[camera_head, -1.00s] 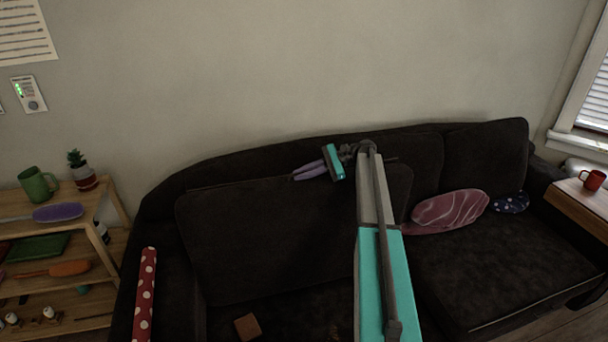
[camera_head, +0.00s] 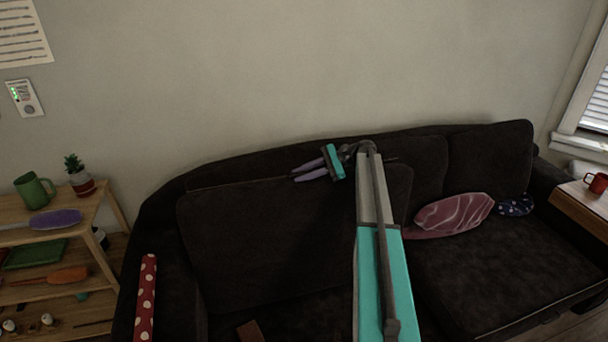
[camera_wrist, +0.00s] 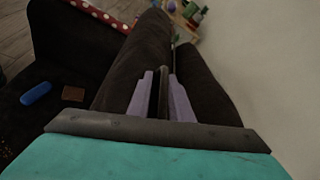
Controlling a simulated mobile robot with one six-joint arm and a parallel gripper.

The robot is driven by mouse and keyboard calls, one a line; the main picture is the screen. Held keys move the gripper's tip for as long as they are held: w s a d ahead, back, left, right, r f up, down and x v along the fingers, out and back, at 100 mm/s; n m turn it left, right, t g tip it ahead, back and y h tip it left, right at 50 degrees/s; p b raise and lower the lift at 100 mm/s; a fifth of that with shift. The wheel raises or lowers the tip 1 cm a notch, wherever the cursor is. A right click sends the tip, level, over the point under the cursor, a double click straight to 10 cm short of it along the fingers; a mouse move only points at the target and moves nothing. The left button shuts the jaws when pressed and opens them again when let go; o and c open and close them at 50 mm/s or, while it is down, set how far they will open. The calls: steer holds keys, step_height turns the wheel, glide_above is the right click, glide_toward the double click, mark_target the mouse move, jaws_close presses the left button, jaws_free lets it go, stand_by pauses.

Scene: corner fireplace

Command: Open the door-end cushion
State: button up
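The large dark back cushion (camera_head: 250,240) at the left of the sofa stands at a slant, its top edge a little forward of the sofa's back. I cannot tell which end is nearest a door; no door is in view. My gripper (camera_head: 308,171) is over this cushion's top edge, its two purple fingers apart. In the wrist view my gripper (camera_wrist: 163,95) has a finger on either side of a narrow dark strip, with gaps beside it. I cannot tell whether the strip is cushion edge. The cushion also shows in the wrist view (camera_wrist: 130,68).
The dark sofa (camera_head: 500,265) bears a pink patterned pillow (camera_head: 450,214), a blue spotted pillow (camera_head: 515,205) and a red polka-dot roll (camera_head: 146,300). A brown block (camera_wrist: 73,93) and a blue object (camera_wrist: 36,93) lie on the seat. A wooden shelf (camera_head: 113,215) stands left; the wall is close behind.

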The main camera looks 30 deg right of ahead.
mark_target(322, 180)
steer(key=shift+s+d, duration=0.1)
steer(key=shift+d, duration=0.05)
steer(key=shift+d, duration=0.1)
steer(key=b+v, duration=0.1)
steer(key=v, duration=0.4)
steer(key=shift+s+d+r+b, duration=0.1)
steer(key=shift+d+b, duration=0.2)
steer(key=shift+d, duration=0.05)
steer(key=shift+s+d+r, duration=0.25)
steer(key=shift+d+r, duration=0.1)
steer(key=shift+d, duration=0.2)
steer(key=shift+s, duration=0.15)
